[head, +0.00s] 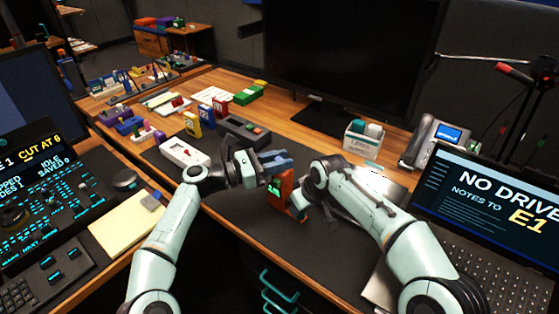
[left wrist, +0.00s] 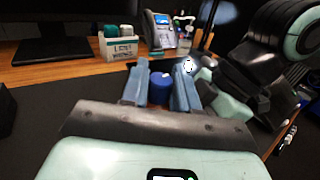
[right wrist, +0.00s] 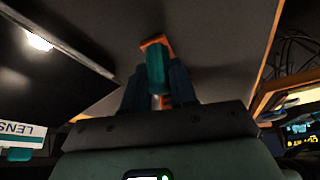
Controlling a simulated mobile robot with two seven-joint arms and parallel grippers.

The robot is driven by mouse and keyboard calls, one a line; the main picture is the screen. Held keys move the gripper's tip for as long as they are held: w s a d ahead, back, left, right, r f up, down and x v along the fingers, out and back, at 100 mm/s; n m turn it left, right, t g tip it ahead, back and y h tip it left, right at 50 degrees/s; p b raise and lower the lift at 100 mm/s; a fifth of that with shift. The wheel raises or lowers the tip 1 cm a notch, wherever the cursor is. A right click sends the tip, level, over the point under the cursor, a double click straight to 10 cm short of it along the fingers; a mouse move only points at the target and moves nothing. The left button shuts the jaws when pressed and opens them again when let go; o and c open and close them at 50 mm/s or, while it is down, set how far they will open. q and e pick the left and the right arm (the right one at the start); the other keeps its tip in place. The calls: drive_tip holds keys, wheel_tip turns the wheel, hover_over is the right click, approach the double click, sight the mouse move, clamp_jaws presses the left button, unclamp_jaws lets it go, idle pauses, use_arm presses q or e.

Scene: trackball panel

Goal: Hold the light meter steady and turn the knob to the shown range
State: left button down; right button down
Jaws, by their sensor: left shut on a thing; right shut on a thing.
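The orange light meter (head: 287,187) stands upright over the dark mat, its small display (head: 273,185) lit green. The range digits are too small to read. My right gripper (head: 299,204) is shut on the meter from the right; in the right wrist view an orange part (right wrist: 153,43) and a teal block (right wrist: 155,70) show between its fingers. My left gripper (head: 278,162) is at the meter's top. In the left wrist view its blue fingers (left wrist: 161,84) are shut on a dark blue round knob (left wrist: 160,90). The knob's pointer is hidden.
A white boxy device (head: 184,153) and a dark grey one (head: 243,131) lie left of my grippers. A lens wipes box (head: 362,138) and a desk phone (head: 432,138) stand behind to the right. Laptop (head: 490,195) sits at right. The mat's front is clear.

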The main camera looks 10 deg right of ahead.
use_arm(q)
drive_tip(key=shift+s, duration=0.15)
drive_tip(key=c, duration=1)
unclamp_jaws()
drive_tip(key=shift+o, duration=0.2)
drive_tip(key=v, duration=1.2)
drive_tip(key=shift+o, duration=0.2)
